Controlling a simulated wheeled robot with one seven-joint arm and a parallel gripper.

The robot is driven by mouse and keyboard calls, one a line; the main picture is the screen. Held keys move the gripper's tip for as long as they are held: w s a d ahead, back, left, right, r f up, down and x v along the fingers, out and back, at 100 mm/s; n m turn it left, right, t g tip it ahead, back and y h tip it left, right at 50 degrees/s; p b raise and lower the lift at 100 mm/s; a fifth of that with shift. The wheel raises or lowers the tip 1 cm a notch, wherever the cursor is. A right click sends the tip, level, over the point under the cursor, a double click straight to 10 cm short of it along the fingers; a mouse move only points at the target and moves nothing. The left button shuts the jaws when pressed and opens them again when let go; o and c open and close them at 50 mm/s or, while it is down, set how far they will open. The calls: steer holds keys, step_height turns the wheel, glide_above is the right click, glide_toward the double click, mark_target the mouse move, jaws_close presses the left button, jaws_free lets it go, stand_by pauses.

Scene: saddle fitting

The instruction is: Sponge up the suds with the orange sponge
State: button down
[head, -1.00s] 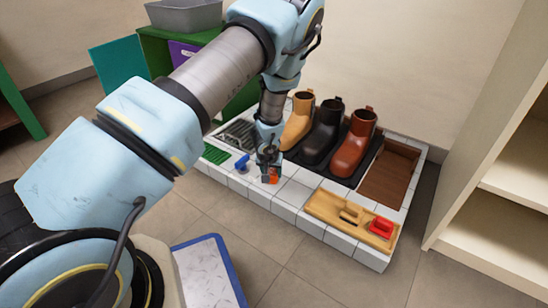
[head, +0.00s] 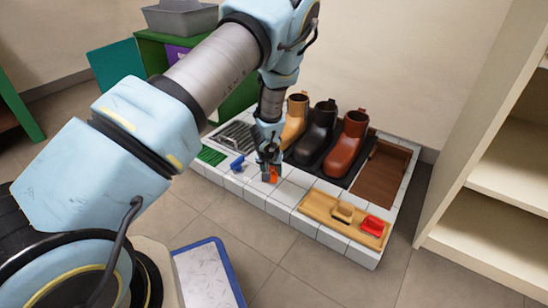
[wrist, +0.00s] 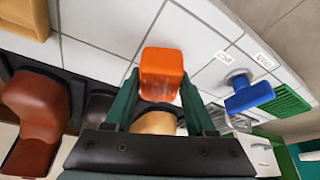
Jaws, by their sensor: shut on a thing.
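The orange sponge (wrist: 162,72) is between the two green fingers of my gripper (wrist: 160,88) in the wrist view, and the gripper is shut on it. In the head view my gripper (head: 268,158) points down over the white tiled ledge (head: 285,194), with the sponge (head: 273,174) at its tip. I cannot tell whether the sponge touches the tiles. I cannot make out any suds on the visible tiles; the patch under the sponge and gripper is hidden.
Tan (head: 295,118), black (head: 318,130) and red-brown (head: 345,143) boots stand behind my gripper. A blue-handled tool (head: 237,163) and green mat (head: 211,155) lie left. A wooden tray (head: 318,208) holding a red item (head: 373,226) is right. A wall (head: 410,60) stands behind.

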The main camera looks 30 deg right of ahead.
steer(key=shift+s+r+p, duration=0.1)
steer(key=shift+r+p, duration=2.2)
steer(key=shift+r, duration=0.5)
